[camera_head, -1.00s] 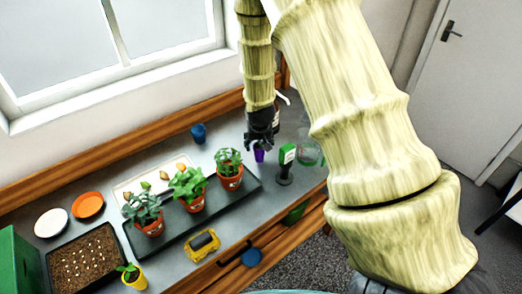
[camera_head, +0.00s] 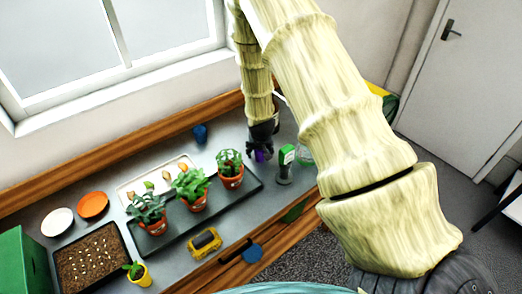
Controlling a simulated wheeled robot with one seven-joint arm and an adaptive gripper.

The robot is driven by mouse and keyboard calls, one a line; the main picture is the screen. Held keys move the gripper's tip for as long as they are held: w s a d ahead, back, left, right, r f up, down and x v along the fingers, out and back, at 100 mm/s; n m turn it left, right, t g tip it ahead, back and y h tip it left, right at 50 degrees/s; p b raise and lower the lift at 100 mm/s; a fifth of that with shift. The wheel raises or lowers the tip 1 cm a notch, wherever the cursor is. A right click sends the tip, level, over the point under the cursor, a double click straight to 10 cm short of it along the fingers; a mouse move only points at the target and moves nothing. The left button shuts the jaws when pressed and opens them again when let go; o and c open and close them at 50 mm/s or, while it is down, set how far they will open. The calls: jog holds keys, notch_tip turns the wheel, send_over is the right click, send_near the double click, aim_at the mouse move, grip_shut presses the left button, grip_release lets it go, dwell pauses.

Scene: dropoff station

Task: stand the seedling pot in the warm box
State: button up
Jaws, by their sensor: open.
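The seedling pot appears to be the small yellow pot (camera_head: 140,277) with a green sprout, at the lower left of the bench by the soil tray. A green box (camera_head: 20,262) at the left edge, cut off by the frame, may be the warm box; its inside cannot be seen. My gripper (camera_head: 259,153) is open at the far right part of the bench, well away from the yellow pot. A small purple object (camera_head: 259,156) shows at its fingertips; I cannot tell whether they touch.
Three potted plants stand on a dark tray (camera_head: 172,246), with a white tray (camera_head: 128,190) behind. A soil tray (camera_head: 122,252), orange plate (camera_head: 93,205), white plate (camera_head: 57,222), yellow device (camera_head: 205,243), blue cup (camera_head: 200,133) and green-topped device (camera_head: 286,157) share the bench.

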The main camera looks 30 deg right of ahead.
jog(key=c, duration=1.1)
jog(key=shift+c, duration=0.3)
jog(key=shift+r, duration=0.1)
jog(key=shift+w+r+b, duration=0.1)
jog(key=shift+r+b, duration=1.05)
jog(key=shift+r, duration=0.4)
jog(key=s+a+b, duration=0.1)
jog(key=s+a, duration=0.1)
jog(key=s, duration=0.2)
jog(key=s+a+r+b, duration=0.1)
jog(key=s+a+b, duration=0.1)
jog(key=s, duration=0.3)
jog(key=s+a+b, duration=0.2)
jog(key=s+a, duration=0.2)
jog(key=shift+s+r, duration=0.15)
jog(key=shift+r, duration=0.1)
jog(key=shift+s+a, duration=0.1)
jog(key=shift+s, duration=0.25)
